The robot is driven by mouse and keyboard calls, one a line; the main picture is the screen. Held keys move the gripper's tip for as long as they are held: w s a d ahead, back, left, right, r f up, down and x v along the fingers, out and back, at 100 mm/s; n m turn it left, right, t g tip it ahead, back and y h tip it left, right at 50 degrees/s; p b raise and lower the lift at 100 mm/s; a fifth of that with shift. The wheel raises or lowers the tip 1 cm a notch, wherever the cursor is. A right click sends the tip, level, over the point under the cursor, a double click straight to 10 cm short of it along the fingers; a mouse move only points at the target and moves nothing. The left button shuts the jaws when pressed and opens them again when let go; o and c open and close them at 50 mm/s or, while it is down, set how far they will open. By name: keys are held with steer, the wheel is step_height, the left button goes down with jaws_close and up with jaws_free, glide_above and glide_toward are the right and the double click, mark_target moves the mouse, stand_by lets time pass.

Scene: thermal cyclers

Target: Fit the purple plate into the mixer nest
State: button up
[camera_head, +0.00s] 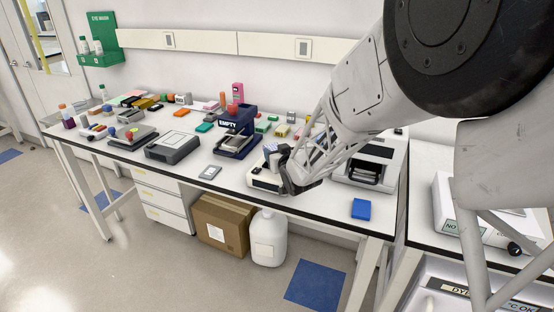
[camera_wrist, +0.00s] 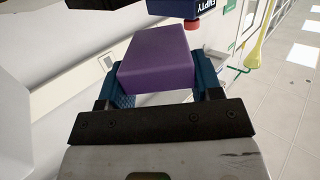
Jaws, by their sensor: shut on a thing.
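The purple plate (camera_wrist: 158,58) sits between the two blue finger pads of my gripper (camera_wrist: 160,80) in the wrist view. My gripper is shut on it. In the head view my gripper (camera_head: 290,182) is over the front part of the bench, at the right side of a small white device (camera_head: 262,182). This device may be the mixer, but I cannot tell for sure. Its top is partly covered by my gripper, and no nest can be made out. The plate cannot be made out in the head view. I cannot tell whether it touches anything below.
A dark blue stand marked EMPTY (camera_head: 236,122) is left of my gripper. A larger white machine (camera_head: 388,158) is to the right. A blue block (camera_head: 361,209) lies near the front edge. A grey device (camera_head: 173,147) and a small grey item (camera_head: 210,172) are further left.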

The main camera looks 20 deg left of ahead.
steer(key=shift+f, duration=1.2)
steer(key=shift+s+f, duration=0.1)
steer(key=shift+f, duration=0.7)
steer(key=o, duration=0.9)
steer(key=shift+d+f, duration=0.1)
steer(key=shift+f, duration=0.15)
steer(key=shift+r, duration=0.55)
steer(key=shift+r+v, duration=0.2)
steer(key=shift+v, duration=2.8)
steer(key=shift+r+v, duration=0.2)
steer(key=shift+v, duration=2.8)
